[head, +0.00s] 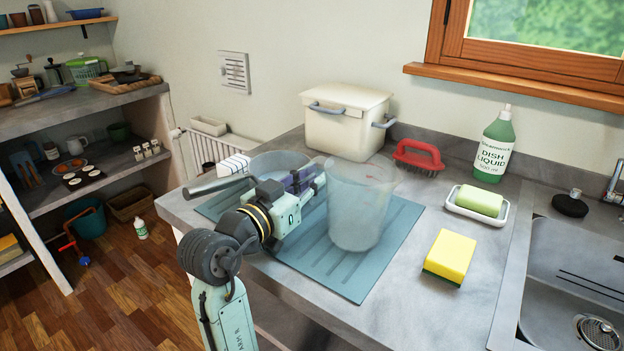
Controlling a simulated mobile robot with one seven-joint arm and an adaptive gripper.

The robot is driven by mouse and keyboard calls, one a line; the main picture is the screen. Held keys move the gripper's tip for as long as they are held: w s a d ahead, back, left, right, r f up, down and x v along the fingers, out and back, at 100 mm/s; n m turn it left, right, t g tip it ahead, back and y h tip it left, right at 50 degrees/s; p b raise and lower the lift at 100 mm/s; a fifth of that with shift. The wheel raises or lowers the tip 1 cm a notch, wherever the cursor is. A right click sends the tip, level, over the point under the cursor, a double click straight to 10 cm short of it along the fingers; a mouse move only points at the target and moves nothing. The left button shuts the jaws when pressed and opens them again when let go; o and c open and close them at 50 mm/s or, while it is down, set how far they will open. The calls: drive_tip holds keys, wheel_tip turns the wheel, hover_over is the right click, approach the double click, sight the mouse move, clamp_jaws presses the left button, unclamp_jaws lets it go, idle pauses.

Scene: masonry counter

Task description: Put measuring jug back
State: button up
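The clear measuring jug (358,212) is upright over the blue-grey ribbed mat (345,282) on the counter. Its base seems to be on the mat, but I cannot tell for sure whether it touches. My gripper (318,178) reaches in from the left at the jug's upper left side. Its fingertips are at or just behind the jug's wall, seen partly through it, and the far finger is hidden. I cannot tell whether the fingers are closed on the jug.
A grey pan (222,186) lies behind my gripper. A cream lidded bin (345,125), red brush (418,155), green dish liquid bottle (494,150), soap dish (476,212) and yellow sponge (450,255) stand around the mat. The sink (575,275) is right; shelves (90,105) are far left.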

drive_tip(key=shift+o, duration=1)
drive_tip(key=shift+f, duration=0.85)
drive_tip(key=shift+r, duration=0.25)
drive_tip(key=v, duration=0.4)
drive_tip(key=r+b+v, duration=0.1)
drive_tip(key=v, duration=0.6)
drive_tip(key=shift+s+a+r+b, duration=0.2)
drive_tip(key=shift+s+a+b, duration=0.1)
drive_tip(key=shift+r, duration=0.1)
